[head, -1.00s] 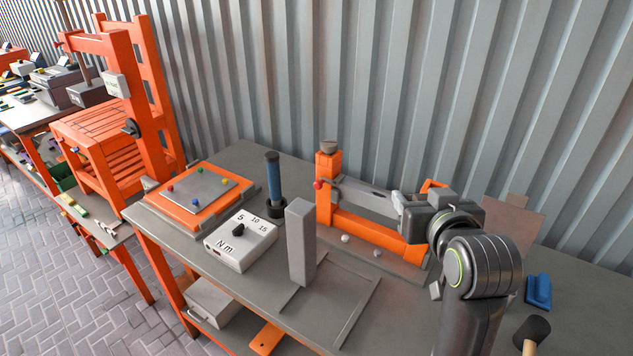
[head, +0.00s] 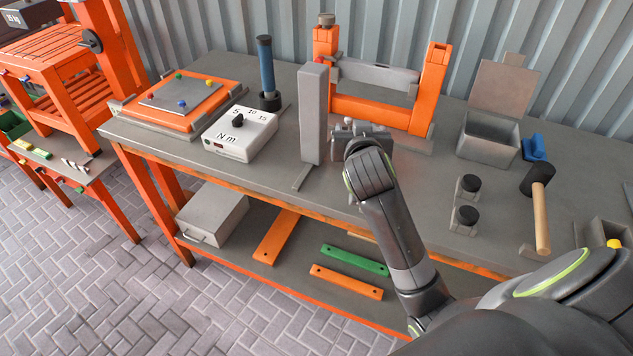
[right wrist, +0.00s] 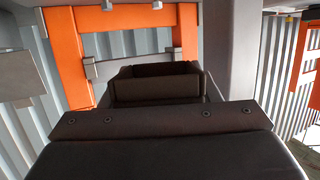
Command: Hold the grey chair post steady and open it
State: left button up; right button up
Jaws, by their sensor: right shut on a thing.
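The grey chair post (head: 313,115) stands upright on the bench in the head view, left of my right gripper. My left gripper is not in view.
Behind stands an orange frame (head: 385,113) holding a grey bar. Left are a torque box (head: 240,140), a blue-handled tool (head: 266,65) and an orange plate (head: 150,115). Right are an open grey box (head: 490,140), black knobs and a mallet (head: 538,182).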

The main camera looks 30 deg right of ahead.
notch_tip(320, 180, down, 7)
jog(key=shift+d+r+b, duration=0.1)
jog(key=shift+r+b, duration=0.1)
jog(key=shift+b, duration=0.15)
notch_tip(320, 180, down, 4)
jog(key=shift+r, duration=0.1)
pick_arm(q)
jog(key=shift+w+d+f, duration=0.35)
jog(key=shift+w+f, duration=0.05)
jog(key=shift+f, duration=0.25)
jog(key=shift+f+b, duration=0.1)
jog(key=shift+b, duration=0.2)
pick_arm(e)
jog(key=shift+f, duration=0.65)
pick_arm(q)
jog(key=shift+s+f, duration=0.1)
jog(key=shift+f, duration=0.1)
pick_arm(e)
jog(key=o, duration=1.1)
